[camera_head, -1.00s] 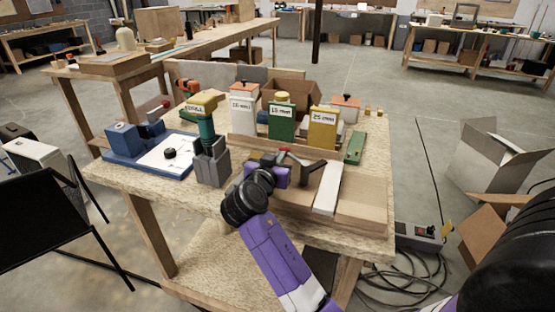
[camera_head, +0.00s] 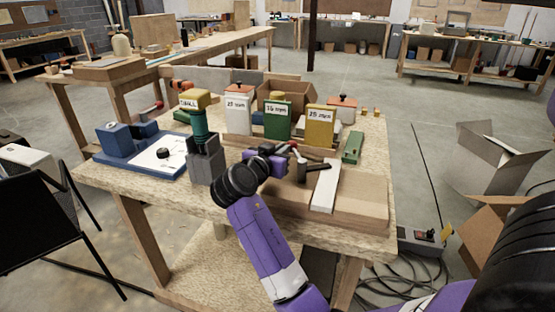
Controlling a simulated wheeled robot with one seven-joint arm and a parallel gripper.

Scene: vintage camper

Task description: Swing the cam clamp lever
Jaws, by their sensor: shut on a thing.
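The cam clamp (camera_head: 302,173) is a small dark piece on the wooden fixture board, beside a white strip (camera_head: 326,188). A dark bar sticks out from it to the right. My gripper (camera_head: 284,158), at the end of my purple arm, reaches the clamp from the left and is shut on its lever (camera_head: 294,147), whose end looks red. The fingers and dark wrist hide most of the grip and part of the lever.
Labelled white (camera_head: 238,112), green (camera_head: 277,119) and yellow (camera_head: 320,125) boxes stand close behind the clamp. A drill (camera_head: 200,120) in a grey holder and a blue fixture (camera_head: 125,145) stand left. A green block (camera_head: 352,147) lies right. The board's front right is clear.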

